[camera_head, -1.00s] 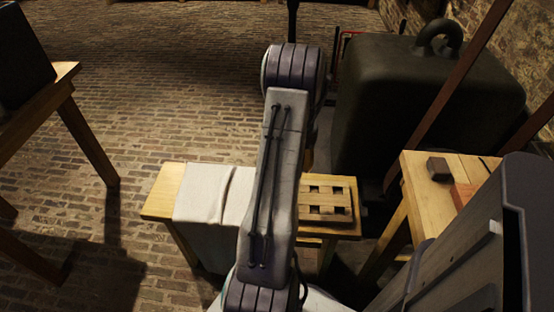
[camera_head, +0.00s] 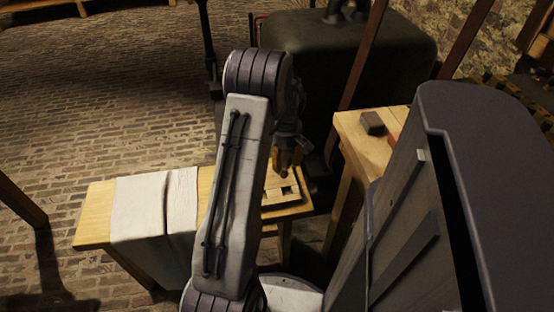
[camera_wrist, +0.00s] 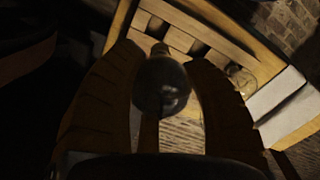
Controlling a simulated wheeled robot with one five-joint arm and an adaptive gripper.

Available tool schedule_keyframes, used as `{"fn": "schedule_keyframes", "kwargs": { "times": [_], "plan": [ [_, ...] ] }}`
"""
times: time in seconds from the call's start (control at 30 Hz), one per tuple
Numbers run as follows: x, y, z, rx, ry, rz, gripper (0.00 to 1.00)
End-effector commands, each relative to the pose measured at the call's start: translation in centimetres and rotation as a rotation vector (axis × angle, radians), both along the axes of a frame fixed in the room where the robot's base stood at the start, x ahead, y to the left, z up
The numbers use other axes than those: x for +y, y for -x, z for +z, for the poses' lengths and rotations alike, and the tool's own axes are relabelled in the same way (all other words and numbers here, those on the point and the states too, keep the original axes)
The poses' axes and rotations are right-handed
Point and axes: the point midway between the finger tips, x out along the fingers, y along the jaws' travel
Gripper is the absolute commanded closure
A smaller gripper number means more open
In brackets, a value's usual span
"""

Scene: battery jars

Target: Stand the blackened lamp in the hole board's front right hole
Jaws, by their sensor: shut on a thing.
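In the wrist view my gripper (camera_wrist: 165,88) is shut on the blackened lamp (camera_wrist: 160,86). Its dark round glass faces the camera, and its narrow brass-coloured end points towards the hole board (camera_wrist: 222,38). In the head view the board (camera_head: 270,208) lies on the right end of a small wooden bench, partly hidden by my arm. My gripper (camera_head: 284,158) is above the board's far part. One dark square hole shows clearly there. I cannot tell how far the lamp's tip is from any hole.
A clear rounded glass thing (camera_wrist: 240,78) appears at the board in the wrist view; its seating is unclear. A white cloth (camera_head: 155,208) drapes over the bench's left part. A wooden table (camera_head: 358,138) with a dark block (camera_head: 372,123) stands right. A large dark weight (camera_head: 340,60) stands behind.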

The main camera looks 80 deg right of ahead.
Motion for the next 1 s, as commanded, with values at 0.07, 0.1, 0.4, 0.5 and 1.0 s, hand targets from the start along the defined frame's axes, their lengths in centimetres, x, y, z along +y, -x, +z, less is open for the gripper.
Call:
{"fn": "schedule_keyframes", "kwargs": {
  "times": [0.07,0.1,0.4,0.5,1.0],
  "plan": [
    [-0.01,0.34,-0.13,0.0,0.001,0.062,0.76],
    [0.0,0.46,-0.15,0.0,0.001,0.097,0.76],
    [0.1,0.99,-0.19,-0.001,0.0,0.363,0.76],
    [0.14,1.05,-0.18,-0.002,-0.001,0.448,0.76],
    [0.29,1.08,-0.14,-0.003,-0.002,0.715,0.76]
  ]
}}
